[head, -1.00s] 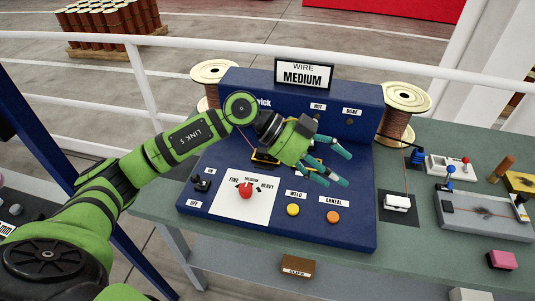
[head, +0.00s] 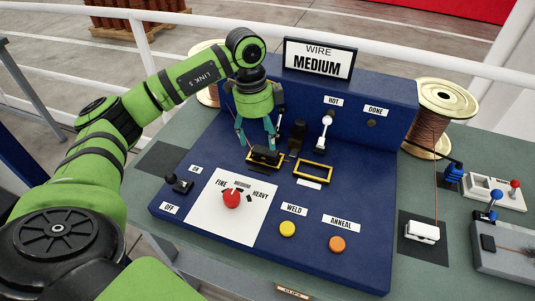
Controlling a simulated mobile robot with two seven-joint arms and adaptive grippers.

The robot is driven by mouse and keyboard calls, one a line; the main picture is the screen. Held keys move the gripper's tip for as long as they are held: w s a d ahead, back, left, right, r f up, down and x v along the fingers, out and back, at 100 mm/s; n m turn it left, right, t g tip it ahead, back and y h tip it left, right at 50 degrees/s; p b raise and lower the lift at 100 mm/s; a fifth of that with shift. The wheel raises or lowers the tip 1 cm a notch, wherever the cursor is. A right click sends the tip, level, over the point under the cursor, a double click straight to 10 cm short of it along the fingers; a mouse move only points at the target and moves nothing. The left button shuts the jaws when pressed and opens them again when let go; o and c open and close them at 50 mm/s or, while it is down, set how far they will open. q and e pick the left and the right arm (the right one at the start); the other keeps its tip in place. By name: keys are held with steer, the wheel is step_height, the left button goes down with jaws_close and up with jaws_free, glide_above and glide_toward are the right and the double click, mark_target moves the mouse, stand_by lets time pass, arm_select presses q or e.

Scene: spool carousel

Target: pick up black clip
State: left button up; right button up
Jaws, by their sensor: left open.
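The black clip (head: 264,155) is a small dark block sitting at the left yellow-edged slot on the blue machine panel. My left gripper (head: 257,150) points straight down over it, with its teal fingers apart on either side of the clip. The gripper is open, and I cannot tell whether a finger touches the clip. The fingers and palm partly hide the slot behind. My right gripper is not in view.
A second yellow-edged slot (head: 313,171) is right of the clip. A black lever (head: 297,134) and a white lever (head: 326,125) stand close behind. A red knob (head: 231,198) and buttons are in front. A white clip (head: 422,232) lies at the right.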

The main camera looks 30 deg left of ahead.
mark_target(265, 152)
arm_select(q)
steer(key=shift+w+d+f+p, duration=0.1)
steer(key=shift+d+f+p, duration=0.1)
steer(key=shift+f+p, duration=0.75)
steer(key=f, duration=0.3)
steer(key=shift+d+f, duration=0.1)
steer(key=shift+d, duration=0.1)
steer(key=shift+w+f, duration=0.15)
steer(key=c, duration=1)
steer(key=shift+c, duration=1.3)
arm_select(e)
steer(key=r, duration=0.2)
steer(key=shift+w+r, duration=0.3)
